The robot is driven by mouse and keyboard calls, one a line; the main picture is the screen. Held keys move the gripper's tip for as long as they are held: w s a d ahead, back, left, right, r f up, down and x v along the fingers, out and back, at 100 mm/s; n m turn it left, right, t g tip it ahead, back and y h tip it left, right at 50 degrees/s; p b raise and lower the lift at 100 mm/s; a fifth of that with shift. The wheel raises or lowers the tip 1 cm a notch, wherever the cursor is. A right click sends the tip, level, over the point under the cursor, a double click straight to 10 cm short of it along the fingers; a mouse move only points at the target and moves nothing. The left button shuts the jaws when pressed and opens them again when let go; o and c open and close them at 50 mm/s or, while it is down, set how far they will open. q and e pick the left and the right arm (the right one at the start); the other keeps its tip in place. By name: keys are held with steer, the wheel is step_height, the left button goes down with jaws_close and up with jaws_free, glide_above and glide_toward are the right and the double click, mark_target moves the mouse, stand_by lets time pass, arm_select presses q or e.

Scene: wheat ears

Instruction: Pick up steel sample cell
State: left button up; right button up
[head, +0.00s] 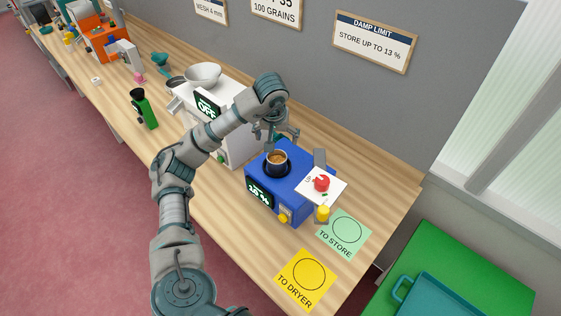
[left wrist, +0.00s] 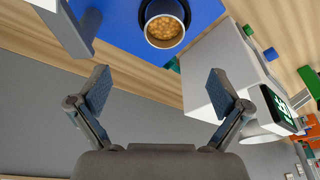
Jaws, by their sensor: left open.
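The steel sample cell (head: 277,171), a small cup holding golden-brown grain, sits upright in the round dark well on top of the blue meter (head: 295,205). In the left wrist view the cell (left wrist: 163,45) is at the top middle, with the meter (left wrist: 112,22) around it. My left gripper (head: 283,137) is above and just behind the cell in the head view. Its two fingers (left wrist: 158,90) are spread wide, with nothing between them, and are apart from the cell. My right gripper is not in view.
A white machine (head: 225,140) stands left of the meter. A white card with a red knob-like piece (head: 321,184) and a yellow-topped weight (head: 322,213) are at its right. Green TO STORE (head: 344,233) and yellow TO DRYER (head: 306,280) mats lie in front. The grey wall is close behind.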

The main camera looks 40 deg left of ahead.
arm_select(q)
glide_toward(277, 156)
steer(key=s+d+f, duration=0.1)
steer(key=d, duration=0.1)
steer(key=shift+a+f+p, duration=0.3)
steer(key=shift+f+p, duration=0.2)
steer(key=shift+f, duration=0.2)
steer(key=p+x, duration=0.1)
steer(key=x, duration=0.2)
steer(key=shift+a+f, duration=0.2)
steer(key=shift+f, duration=0.05)
steer(key=shift+w+f, duration=0.2)
steer(key=shift+f, duration=0.25)
steer(key=c, duration=1.4)
steer(key=shift+a+r, duration=0.1)
